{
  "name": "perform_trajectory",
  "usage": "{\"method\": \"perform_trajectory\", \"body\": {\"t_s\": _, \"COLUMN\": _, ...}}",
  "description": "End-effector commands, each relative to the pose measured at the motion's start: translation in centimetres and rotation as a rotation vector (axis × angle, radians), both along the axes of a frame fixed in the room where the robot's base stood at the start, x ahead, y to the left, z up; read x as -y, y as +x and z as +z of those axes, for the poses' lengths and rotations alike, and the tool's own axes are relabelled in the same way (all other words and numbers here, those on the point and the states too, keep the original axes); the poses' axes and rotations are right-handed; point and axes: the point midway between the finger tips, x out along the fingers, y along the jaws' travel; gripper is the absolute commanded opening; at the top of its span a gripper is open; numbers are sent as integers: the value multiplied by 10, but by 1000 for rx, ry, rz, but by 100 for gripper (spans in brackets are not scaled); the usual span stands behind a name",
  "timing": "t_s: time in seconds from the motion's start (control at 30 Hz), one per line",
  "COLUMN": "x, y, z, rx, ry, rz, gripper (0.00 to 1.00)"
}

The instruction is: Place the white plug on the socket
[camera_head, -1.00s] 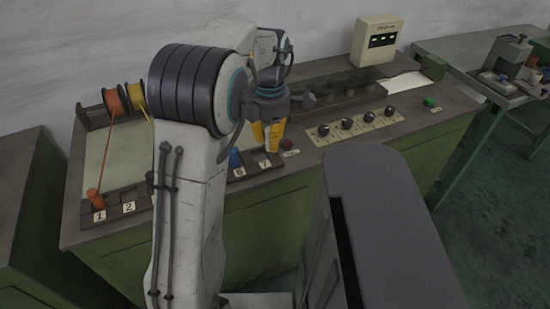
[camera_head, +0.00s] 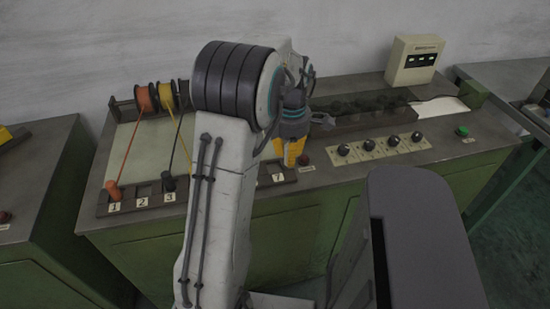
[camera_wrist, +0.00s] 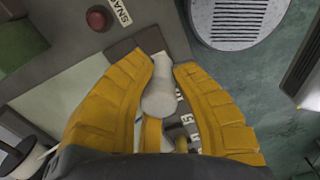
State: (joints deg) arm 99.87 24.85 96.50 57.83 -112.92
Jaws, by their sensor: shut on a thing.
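My gripper (camera_head: 291,160) with yellow fingers is over the right end of the numbered socket strip (camera_head: 150,201), close to the label 7. In the wrist view my gripper (camera_wrist: 164,62) is shut on the white plug (camera_wrist: 158,96), which lies between the two fingers. The plug's upper end in that view points toward a brown square (camera_wrist: 150,41) on the strip, which looks like a socket. I cannot tell whether the plug touches it. The plug is not clear in the head view. My arm hides the middle of the strip.
An orange plug (camera_head: 114,190) and a dark plug (camera_head: 169,184) stand near labels 1 and 3, with cords to spools behind. A red button (camera_head: 303,159) sits right of the strip. Black knobs (camera_head: 368,145) lie further right. A cream box (camera_head: 414,61) stands at the back.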

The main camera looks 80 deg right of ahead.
Motion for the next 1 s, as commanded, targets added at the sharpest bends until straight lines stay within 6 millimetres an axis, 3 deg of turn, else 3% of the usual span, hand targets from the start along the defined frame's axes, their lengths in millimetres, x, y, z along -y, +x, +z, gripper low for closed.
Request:
{"method": "perform_trajectory", "body": {"t_s": 0.1, "x": 15, "y": 17, "z": -8, "rx": 1, "ry": 3, "rz": 4, "gripper": 0}}
{"method": "perform_trajectory", "body": {"t_s": 0.33, "x": 35, "y": 38, "z": -27, "rx": 2, "ry": 0, "rz": 1, "gripper": 0}}
{"method": "perform_trajectory", "body": {"t_s": 0.67, "x": 42, "y": 45, "z": -38, "rx": 1, "ry": -1, "rz": -1, "gripper": 0}}
{"method": "perform_trajectory", "body": {"t_s": 1.0, "x": 41, "y": 44, "z": -72, "rx": 2, "ry": 0, "rz": -1, "gripper": 0}}
